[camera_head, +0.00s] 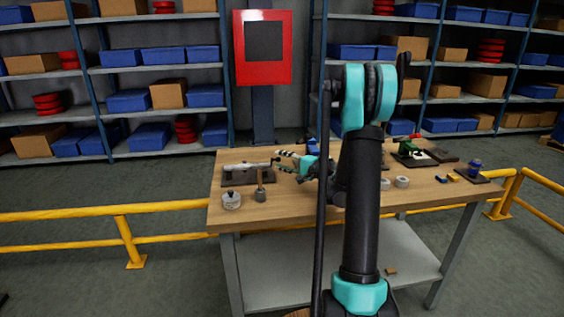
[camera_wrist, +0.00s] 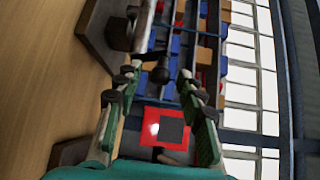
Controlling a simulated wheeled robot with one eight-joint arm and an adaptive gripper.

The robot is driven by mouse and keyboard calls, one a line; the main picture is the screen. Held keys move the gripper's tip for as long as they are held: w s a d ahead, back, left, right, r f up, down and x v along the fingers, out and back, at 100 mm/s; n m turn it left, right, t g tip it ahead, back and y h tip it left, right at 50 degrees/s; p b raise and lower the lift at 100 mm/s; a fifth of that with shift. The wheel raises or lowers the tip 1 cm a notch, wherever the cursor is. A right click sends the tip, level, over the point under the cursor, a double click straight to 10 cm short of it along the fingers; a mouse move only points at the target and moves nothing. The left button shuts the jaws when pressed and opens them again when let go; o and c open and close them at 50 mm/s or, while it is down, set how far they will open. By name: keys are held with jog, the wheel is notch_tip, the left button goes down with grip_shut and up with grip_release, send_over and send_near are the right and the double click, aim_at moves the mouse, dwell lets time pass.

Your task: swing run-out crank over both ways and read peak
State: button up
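A grey cylindrical shaft on a dark base plate (camera_head: 247,178) lies at the left of the workbench. In the wrist view the shaft (camera_wrist: 143,22) is at the top, and a thin arm with a dark knob (camera_wrist: 160,74), seemingly the crank, sticks out towards my fingers. My gripper (camera_head: 279,161) is right of the shaft and points left at it. In the wrist view my gripper (camera_wrist: 155,88) is open, with the knob appearing between or just beyond the fingertips. I cannot tell whether they touch. A small round gauge-like item (camera_head: 231,200) stands at the bench's front left; its reading is illegible.
A wooden-handled tool (camera_head: 260,186) stands before the shaft plate. Grey rings (camera_head: 401,182), a green device (camera_head: 410,149) and a blue item (camera_head: 474,166) are farther right on the workbench (camera_head: 285,213). A yellow rail (camera_head: 165,207) runs beside it. A red panel (camera_head: 263,75) stands behind.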

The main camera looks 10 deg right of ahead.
jog(key=v, duration=1.2)
jog(key=shift+c, duration=0.6)
